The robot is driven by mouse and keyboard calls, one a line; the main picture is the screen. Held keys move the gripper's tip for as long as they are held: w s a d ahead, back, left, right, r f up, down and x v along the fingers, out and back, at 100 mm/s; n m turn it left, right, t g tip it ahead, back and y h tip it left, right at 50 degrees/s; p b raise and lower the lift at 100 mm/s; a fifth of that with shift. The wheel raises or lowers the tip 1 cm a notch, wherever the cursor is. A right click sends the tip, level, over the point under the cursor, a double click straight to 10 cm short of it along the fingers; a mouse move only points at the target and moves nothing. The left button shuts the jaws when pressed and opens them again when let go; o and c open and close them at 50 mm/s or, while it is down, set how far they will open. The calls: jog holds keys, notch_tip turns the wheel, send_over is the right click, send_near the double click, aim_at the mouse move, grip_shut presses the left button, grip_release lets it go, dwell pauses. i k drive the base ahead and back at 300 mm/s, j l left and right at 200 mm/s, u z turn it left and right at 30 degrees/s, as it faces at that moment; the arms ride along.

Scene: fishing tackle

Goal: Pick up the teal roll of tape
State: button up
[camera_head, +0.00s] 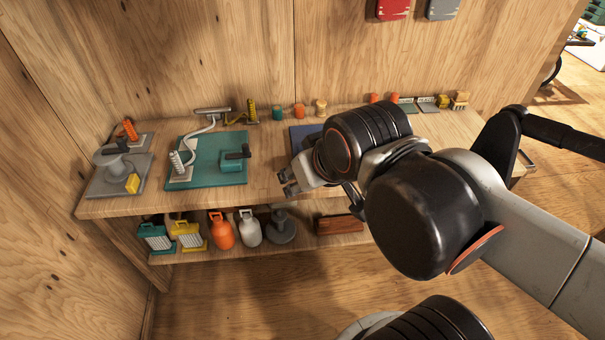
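A small teal roll (278,113), which looks like the teal roll of tape, stands at the back of the wooden workbench, left of an orange roll. My gripper (286,182) is over the front part of the bench, nearer the camera than the teal roll and apart from it. No held object shows at its tips. The fingers are small and seen at an angle, so their opening is unclear. My arm hides part of the bench's right half.
Orange rolls (299,111) and a tan spool (321,107) stand along the back. A teal board (207,174) with a clamp-like tool and a grey board (103,181) lie left. Lanterns and bottles, one orange (222,231), stand on the lower shelf. Bare wood lies before the teal roll.

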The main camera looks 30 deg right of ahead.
aim_at(277, 108)
jog(key=i+j+z, duration=0.5)
jog(key=z, duration=0.2)
jog(key=j, duration=0.1)
